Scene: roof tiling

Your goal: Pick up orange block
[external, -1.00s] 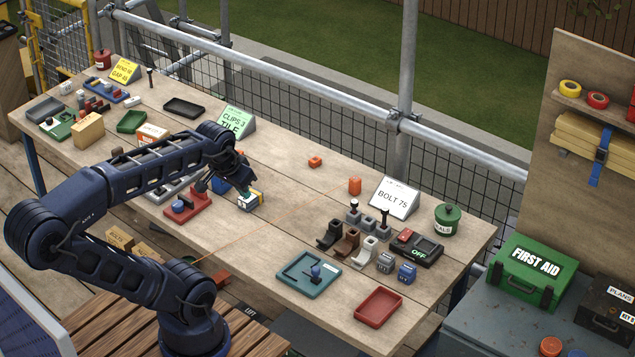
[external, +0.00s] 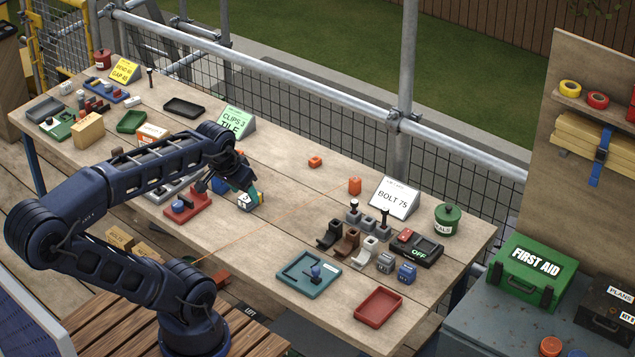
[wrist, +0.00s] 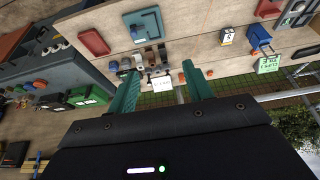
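A small orange block (external: 315,161) lies on the bare far-middle part of the workbench in the external view.
Several bracket pieces stand before the BOLT sign. A scaffold rail (external: 300,85) runs behind. The bench around the orange block is clear.

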